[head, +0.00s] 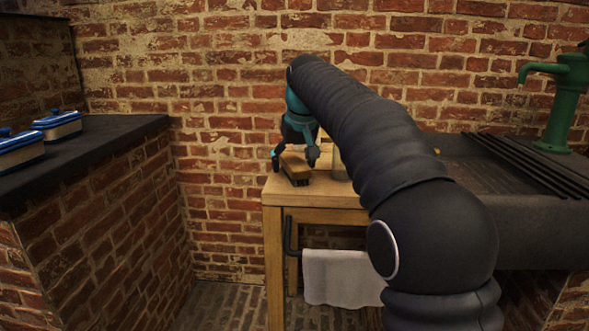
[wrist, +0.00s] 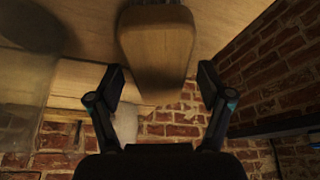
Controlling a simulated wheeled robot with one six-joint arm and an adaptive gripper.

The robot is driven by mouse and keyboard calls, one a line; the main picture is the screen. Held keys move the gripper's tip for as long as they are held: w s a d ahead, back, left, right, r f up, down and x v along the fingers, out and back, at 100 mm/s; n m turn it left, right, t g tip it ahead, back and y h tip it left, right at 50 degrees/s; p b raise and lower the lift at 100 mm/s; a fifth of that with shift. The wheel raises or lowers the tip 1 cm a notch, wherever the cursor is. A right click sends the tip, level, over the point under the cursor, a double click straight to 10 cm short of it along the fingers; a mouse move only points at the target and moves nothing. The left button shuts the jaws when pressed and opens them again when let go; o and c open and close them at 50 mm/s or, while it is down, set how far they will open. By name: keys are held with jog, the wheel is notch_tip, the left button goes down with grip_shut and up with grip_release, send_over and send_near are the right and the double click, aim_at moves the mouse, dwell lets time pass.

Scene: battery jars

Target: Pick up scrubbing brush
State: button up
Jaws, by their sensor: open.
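The scrubbing brush (head: 295,167) has a wooden back and dark bristles, and sits on the wooden table (head: 340,195) near its left end. In the wrist view the wooden back of the brush (wrist: 157,45) reaches down to between the fingers. My gripper (head: 293,157) is open, with one finger on each side of the brush. In the wrist view my gripper (wrist: 162,90) shows gaps between both fingers and the brush.
A white towel (head: 342,278) hangs on a dark rail at the table's front. A dark sink (head: 520,215) with a green pump (head: 565,100) stands at right. Blue-lidded dishes (head: 57,125) stand on a dark counter (head: 100,140) at left. A brick wall (head: 215,110) is behind.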

aim_at(293, 160)
jog(key=shift+f, duration=0.25)
dwell(0.3)
jog(key=c, duration=1.4)
jog(key=shift+r, duration=1.85)
jog(key=shift+s+r, duration=0.1)
jog(key=shift+s, duration=0.05)
jog(key=s+d+b, duration=0.2)
jog(key=s+d, duration=0.1)
jog(key=s, duration=0.5)
jog(key=s+d+b, duration=0.2)
jog(key=s+d, duration=0.1)
jog(key=s, duration=0.5)
jog(key=shift+s+d, duration=0.15)
jog(key=shift+s, duration=0.15)
